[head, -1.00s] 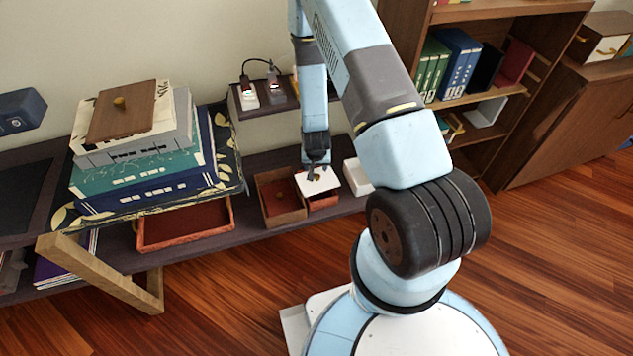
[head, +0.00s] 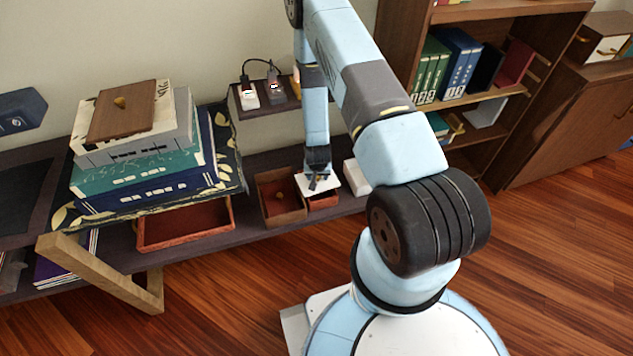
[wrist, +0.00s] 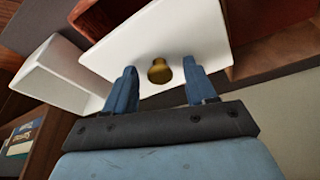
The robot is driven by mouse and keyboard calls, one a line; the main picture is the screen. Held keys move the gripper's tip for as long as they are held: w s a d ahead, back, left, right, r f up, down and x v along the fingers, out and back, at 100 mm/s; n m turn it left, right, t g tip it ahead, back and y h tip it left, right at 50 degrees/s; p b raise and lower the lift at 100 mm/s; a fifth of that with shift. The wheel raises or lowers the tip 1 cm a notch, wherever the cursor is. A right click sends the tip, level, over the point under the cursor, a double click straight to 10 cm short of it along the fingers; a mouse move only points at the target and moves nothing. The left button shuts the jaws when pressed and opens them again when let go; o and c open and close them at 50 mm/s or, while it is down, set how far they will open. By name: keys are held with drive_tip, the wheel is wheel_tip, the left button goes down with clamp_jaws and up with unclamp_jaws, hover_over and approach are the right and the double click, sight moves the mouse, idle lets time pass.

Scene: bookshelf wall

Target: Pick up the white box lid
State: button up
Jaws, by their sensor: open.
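The white box lid (head: 330,183) lies on a small reddish-brown box (head: 323,201) on the low dark shelf. In the wrist view the lid (wrist: 187,32) has a brass knob (wrist: 159,71) near its edge. My gripper (head: 316,183) is just above the lid. In the wrist view my gripper (wrist: 157,82) is open, its two blue fingers on either side of the knob with gaps, not closed on it. The head view does not show clearly whether the fingertips touch the lid.
An open brown box (head: 282,207) stands left of the lid, and a white box (head: 357,176) close at its right. A book stack (head: 145,175) with a wooden lid (head: 122,112) on top stands further left. A small raised shelf (head: 265,105) holds plugged-in devices behind.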

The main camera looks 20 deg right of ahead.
clamp_jaws()
idle(0.5)
